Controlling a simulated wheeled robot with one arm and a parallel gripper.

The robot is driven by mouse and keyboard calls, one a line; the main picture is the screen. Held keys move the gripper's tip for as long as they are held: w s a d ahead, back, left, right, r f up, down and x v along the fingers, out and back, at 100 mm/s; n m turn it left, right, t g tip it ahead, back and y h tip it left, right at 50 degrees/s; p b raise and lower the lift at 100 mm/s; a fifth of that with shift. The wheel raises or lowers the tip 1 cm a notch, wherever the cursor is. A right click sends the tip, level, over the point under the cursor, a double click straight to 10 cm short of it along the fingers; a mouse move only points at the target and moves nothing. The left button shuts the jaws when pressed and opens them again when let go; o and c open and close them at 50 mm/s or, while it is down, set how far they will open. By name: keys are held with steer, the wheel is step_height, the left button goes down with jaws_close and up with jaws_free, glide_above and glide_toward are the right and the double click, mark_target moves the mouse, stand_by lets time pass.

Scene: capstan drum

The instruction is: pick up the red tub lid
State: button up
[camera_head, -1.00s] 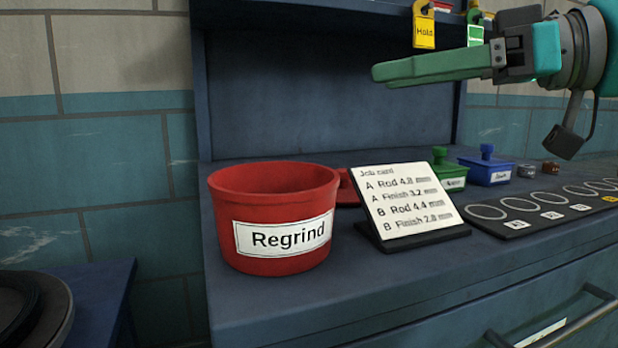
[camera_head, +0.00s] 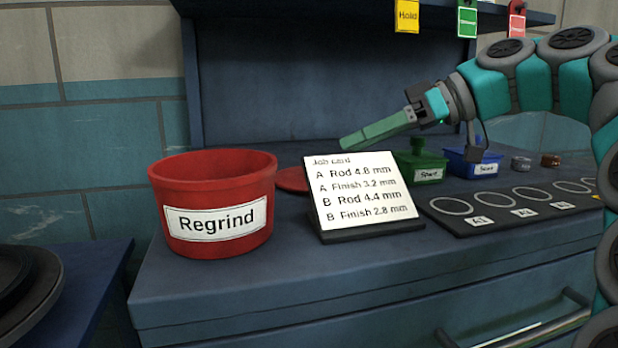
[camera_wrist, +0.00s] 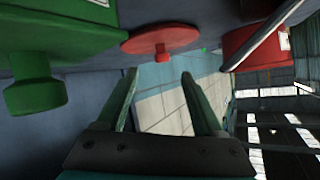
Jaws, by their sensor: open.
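The red tub lid (camera_head: 292,180) lies on the bench top between the red Regrind tub (camera_head: 205,172) and the job card, which hides its right part. In the wrist view the lid (camera_wrist: 180,37) shows as a red disc with a small knob, just beyond my fingertips. The red tub (camera_wrist: 248,42) is at the right there. My gripper (camera_head: 345,142) hangs above the job card, apart from the lid. In the wrist view my gripper (camera_wrist: 158,75) has its two fingers spread with nothing between them.
The job card (camera_head: 362,194) stands on a tilted black stand in front. A green lidded tub (camera_head: 418,166) and a blue one (camera_head: 472,161) stand to the right. A black tray (camera_head: 470,222) with rings lies front right. A shelf (camera_head: 360,10) with hanging tags is above.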

mark_target(292, 180)
steer(key=shift+p+x, duration=0.5)
steer(key=shift+x, duration=3)
steer(key=shift+s+r, duration=0.1)
jaws_close()
